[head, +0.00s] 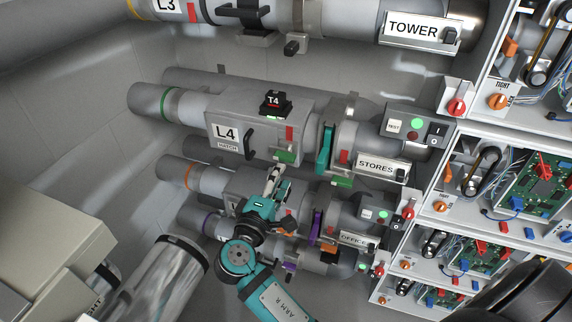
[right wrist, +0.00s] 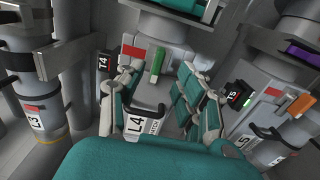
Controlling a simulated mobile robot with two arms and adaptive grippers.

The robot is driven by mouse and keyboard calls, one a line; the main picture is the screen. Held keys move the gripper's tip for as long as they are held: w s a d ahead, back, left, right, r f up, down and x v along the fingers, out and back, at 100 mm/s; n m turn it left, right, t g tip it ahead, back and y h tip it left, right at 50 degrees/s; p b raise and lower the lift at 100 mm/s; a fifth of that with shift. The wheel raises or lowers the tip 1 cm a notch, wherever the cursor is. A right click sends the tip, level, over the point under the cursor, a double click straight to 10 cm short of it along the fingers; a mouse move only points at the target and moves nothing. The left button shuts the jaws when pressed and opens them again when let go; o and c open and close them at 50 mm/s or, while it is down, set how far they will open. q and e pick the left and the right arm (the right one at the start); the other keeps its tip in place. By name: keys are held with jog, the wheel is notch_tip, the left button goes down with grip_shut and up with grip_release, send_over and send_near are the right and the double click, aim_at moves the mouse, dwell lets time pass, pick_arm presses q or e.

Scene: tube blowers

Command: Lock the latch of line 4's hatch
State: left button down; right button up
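Line 4's hatch (head: 228,148) is a grey box on the pipe, labelled L4, with a black handle. Its green latch (head: 286,156) is on the hatch's right side, below a red mark (head: 289,133). In the right wrist view the green latch (right wrist: 157,65) stands beside the red mark (right wrist: 135,52). My right gripper (head: 273,176) is just below the latch in the head view. Its teal-and-grey fingers are spread apart in the right wrist view (right wrist: 160,95), with the latch seen between them and nothing held. My left gripper is not in view.
Line 3's pipe (head: 272,20) runs above and line 5's hatch (right wrist: 255,120) is close by. A black T4 unit (head: 273,103) sits on top of line 4. A teal valve (head: 325,148) and the STORES panel (head: 376,165) lie to the right.

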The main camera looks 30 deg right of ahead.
jog(key=shift+v, duration=2.15)
notch_tip(320, 180, down, 17)
jog(key=w+a+n+y, duration=0.2)
jog(key=a+n+y, duration=0.1)
jog(key=y, duration=0.2)
jog(key=s+f+g+y, duration=0.2)
jog(key=s+f, duration=0.2)
jog(key=f, duration=0.6)
jog(key=s+f+g+y, duration=0.2)
jog(key=s+f, duration=0.2)
jog(key=f, duration=0.6)
jog(key=s+d+f+m+g+y, duration=0.1)
jog(key=s+d+f+m+g, duration=0.1)
jog(key=s+f, duration=0.5)
jog(key=s+d+f+m+g+y, duration=0.2)
jog(key=s+f, duration=0.5)
jog(key=s, duration=0.8)
jog(key=s+d+f+m+g+y, duration=0.1)
jog(key=s+f+m, duration=0.3)
jog(key=s+f, duration=0.4)
jog(key=s+d+g, duration=0.1)
jog(key=s, duration=0.2)
jog(key=shift+s+g, duration=0.25)
jog(key=shift+g, duration=0.15)
